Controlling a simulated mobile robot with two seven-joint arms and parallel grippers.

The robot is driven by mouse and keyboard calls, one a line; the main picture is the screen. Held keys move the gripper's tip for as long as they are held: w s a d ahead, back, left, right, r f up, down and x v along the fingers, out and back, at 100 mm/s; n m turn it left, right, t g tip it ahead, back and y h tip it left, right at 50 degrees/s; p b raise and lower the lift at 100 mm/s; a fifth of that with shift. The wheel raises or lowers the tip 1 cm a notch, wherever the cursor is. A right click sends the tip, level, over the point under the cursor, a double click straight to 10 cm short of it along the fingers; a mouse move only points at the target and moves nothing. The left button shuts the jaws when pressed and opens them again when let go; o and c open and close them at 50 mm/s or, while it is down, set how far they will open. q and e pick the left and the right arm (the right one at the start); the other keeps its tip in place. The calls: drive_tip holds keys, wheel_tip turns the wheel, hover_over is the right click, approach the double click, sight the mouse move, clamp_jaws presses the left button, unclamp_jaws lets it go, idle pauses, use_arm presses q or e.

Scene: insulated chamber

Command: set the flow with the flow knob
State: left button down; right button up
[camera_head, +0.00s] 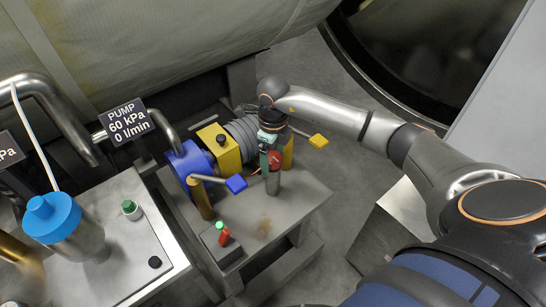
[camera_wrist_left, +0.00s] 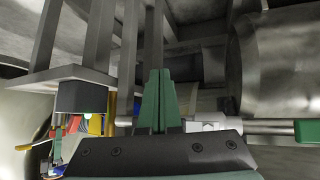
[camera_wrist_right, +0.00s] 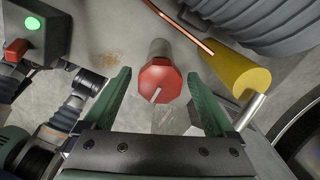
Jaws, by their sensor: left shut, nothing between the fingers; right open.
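The flow knob (camera_wrist_right: 160,82) is a red many-sided knob with a white pointer mark, on top of a grey post. In the right wrist view it lies between the two green fingers of my open right gripper (camera_wrist_right: 158,73), with a gap on each side. In the head view the red knob (camera_head: 274,158) shows partly beside my right gripper (camera_head: 268,150), which is above the pump stand and hides part of it. The sign (camera_head: 127,120) reads PUMP 60 kPa 0 l/min. My left gripper (camera_wrist_left: 159,78) is shut and empty in the left wrist view, away from the knob.
A blue-tipped lever (camera_head: 236,184) and a yellow-tipped lever (camera_head: 318,142) stick out near the knob. A small box with a red switch (camera_head: 223,235) and green light stands in front. A yellow block (camera_head: 222,150) and ribbed grey motor stand behind. A blue-capped cylinder (camera_head: 52,218) is at left.

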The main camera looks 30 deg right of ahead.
drive_tip(key=shift+c, duration=0.2)
drive_tip(key=c, duration=1.3)
